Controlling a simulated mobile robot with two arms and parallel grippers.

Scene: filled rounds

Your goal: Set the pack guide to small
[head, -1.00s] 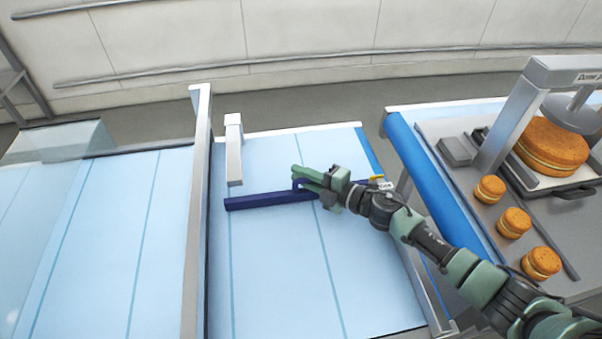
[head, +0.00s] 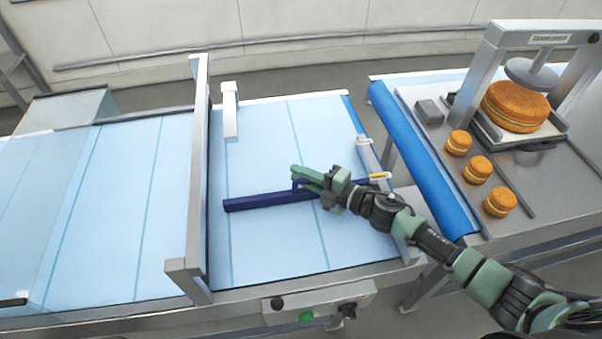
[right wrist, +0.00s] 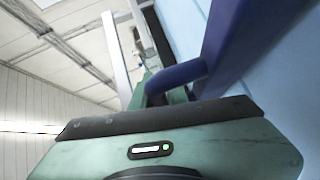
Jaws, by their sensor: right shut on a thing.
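The pack guide is a dark blue bar (head: 250,202) lying across the pale blue belt (head: 270,255), about midway between its far and near edges. A yellow and white marker (head: 379,177) sits at its right end, by a grey side rail (head: 404,246). My right gripper (head: 308,181) is shut on the guide's blue handle, which also shows in the right wrist view (right wrist: 178,76). Any size marks on the rail are too small to read. My left gripper is not in view.
A grey post frame (head: 199,170) spans the belt on the left. A pale block (head: 230,112) stands at the far side. A control box (head: 318,302) is on the front. At right, a press (head: 535,72) holds a large filled round, with several small rounds beside it.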

